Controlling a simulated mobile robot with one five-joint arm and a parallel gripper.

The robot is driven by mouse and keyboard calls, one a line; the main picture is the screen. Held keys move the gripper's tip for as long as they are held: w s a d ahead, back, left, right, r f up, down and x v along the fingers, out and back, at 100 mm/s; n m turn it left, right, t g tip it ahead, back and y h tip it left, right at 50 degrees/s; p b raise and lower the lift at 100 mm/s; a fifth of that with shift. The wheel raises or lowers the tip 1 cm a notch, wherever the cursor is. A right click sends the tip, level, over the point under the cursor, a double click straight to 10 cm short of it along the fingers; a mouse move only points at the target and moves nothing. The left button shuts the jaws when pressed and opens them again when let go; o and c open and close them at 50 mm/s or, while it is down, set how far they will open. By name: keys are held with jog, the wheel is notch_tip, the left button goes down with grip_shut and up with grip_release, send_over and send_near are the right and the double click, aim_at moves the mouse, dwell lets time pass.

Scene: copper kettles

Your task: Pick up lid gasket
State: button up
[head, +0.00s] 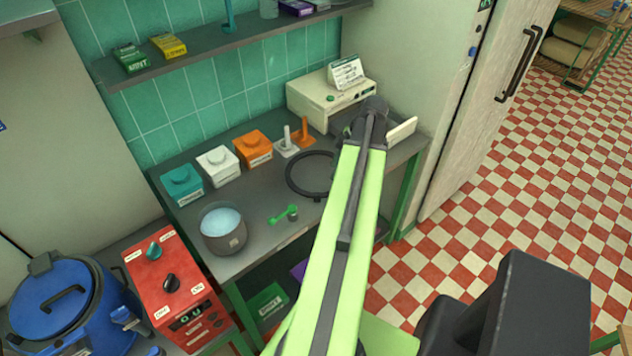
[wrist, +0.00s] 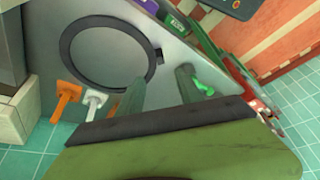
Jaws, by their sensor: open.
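The lid gasket is a dark, thin ring (head: 290,182) lying flat on the grey worktop (head: 255,192), left of my arm in the head view. In the wrist view the ring (wrist: 66,52) fills the upper left. My gripper (wrist: 160,76) shows there as two grey-green fingers, apart with nothing held between them. The left finger overlaps the ring's lower right edge in the picture; I cannot tell its height above the worktop. The right finger is beside a green scoop (wrist: 205,88). In the head view my arm hides the gripper.
Orange (head: 304,134) and white (head: 286,143) upright pieces stand behind the ring. Several lidded canisters line the wall, including an orange one (head: 253,150). A grey pot (head: 224,240) stands front left. A cream appliance (head: 318,100) stands at the back.

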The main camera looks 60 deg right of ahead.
jog(key=b, duration=0.6)
send_over(318, 193)
jog(key=s+d, duration=0.1)
jog(key=s, duration=0.2)
notch_tip(318, 193, down, 8)
jog(key=shift+w+d+r, duration=0.1)
jog(key=shift+w+r, duration=0.05)
jog(key=shift+r, duration=0.1)
jog(key=shift+w, duration=0.1)
jog(key=b+x, duration=0.4)
jog(key=x, duration=0.1)
jog(key=shift+w+f+b, duration=0.1)
jog(key=shift+w+b, duration=0.15)
jog(key=shift+b, duration=0.1)
jog(key=shift+r, duration=0.2)
jog(key=shift+c, duration=0.4)
grip_shut()
